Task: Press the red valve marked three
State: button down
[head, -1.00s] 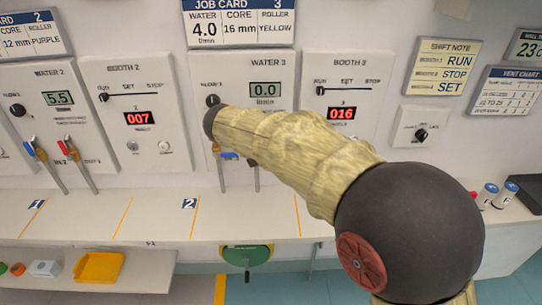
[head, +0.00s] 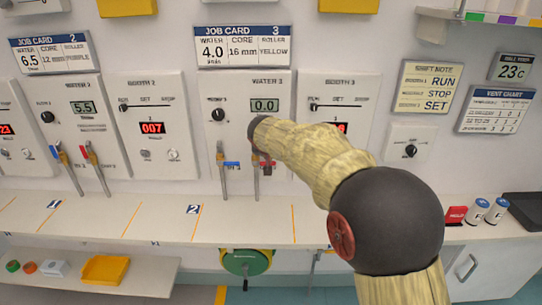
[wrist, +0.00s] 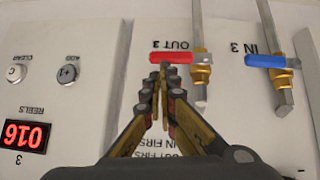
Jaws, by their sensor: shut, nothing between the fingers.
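The red valve handle (wrist: 170,57) sits on a brass-fitted pipe beside the label OUT 3 in the wrist view. It lies across its pipe. My gripper (wrist: 160,78) is shut and empty, its tips pointing at the red handle and very close to it; I cannot tell if they touch. In the head view, my arm reaches to the lower part of the Water 3 panel (head: 222,92) and partly covers the red handle (head: 263,165). The blue valve handle (wrist: 265,61), by the label IN 3, is on the neighbouring pipe.
The Booth 3 panel (head: 339,83) is right of the Water 3 panel, partly behind my arm. Its red display (wrist: 24,134) and round buttons show in the wrist view. The shelf (head: 165,221) below the panels is mostly clear. Water 2 valves are further left.

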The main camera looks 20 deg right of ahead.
dwell(0.4)
jog(key=w+d+r+p+v, duration=0.1)
jog(key=p+v, duration=0.3)
jog(key=v, duration=0.8)
jog(key=shift+r+p, duration=0.4)
jog(key=shift+r, duration=0.3)
